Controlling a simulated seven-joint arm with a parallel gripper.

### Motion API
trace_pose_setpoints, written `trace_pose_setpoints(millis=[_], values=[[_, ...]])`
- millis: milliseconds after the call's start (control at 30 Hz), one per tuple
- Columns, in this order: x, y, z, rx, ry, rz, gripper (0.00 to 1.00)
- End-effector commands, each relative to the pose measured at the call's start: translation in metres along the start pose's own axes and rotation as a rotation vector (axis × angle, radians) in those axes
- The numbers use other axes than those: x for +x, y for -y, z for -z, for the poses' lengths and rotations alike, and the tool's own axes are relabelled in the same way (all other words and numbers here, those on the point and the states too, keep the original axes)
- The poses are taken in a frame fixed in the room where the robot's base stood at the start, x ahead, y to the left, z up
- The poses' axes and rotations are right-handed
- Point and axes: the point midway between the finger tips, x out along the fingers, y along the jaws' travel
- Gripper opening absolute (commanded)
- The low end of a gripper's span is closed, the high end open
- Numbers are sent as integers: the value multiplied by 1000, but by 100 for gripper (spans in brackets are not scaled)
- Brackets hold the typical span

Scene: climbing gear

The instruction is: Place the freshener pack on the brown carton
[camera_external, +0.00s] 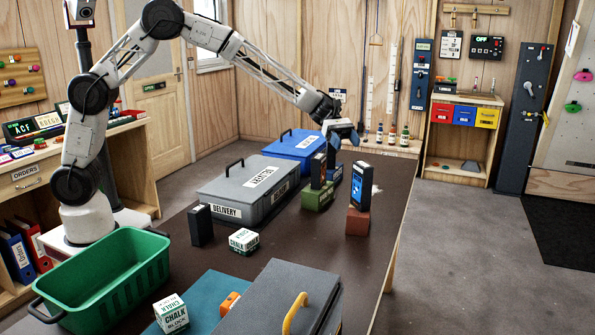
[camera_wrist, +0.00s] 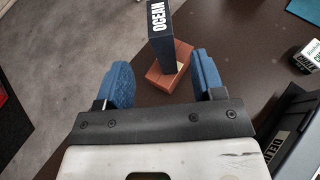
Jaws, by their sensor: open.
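The freshener pack (camera_external: 361,186), a tall dark box with a blue front, stands upright on the brown carton (camera_external: 357,222) near the table's right edge. In the wrist view the pack (camera_wrist: 165,35) shows its dark side with white lettering, and the reddish-brown carton (camera_wrist: 158,80) is under it. My gripper (camera_external: 343,131) is open and above and behind the pack in the outside view. In the wrist view its blue fingers (camera_wrist: 164,82) are spread apart, with the carton and pack beyond the gap. Neither finger visibly grips anything.
A green box (camera_external: 317,197) with a dark pack on it stands left of the carton. Grey (camera_external: 246,190) and blue (camera_external: 294,147) cases lie behind. A dark upright box (camera_external: 200,226), a chalk block (camera_external: 244,241) and a green crate (camera_external: 105,278) are further left. Bare table surrounds the carton.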

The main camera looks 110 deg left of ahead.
Motion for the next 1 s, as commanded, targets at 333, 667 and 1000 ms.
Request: trace_pose_setpoints(millis=[333, 667, 1000], values=[[8, 47, -31, 116, -61, 52, 62], [16, 157, -80, 389, -193, 180, 62], [8, 276, -113, 700, -314, 326, 62]])
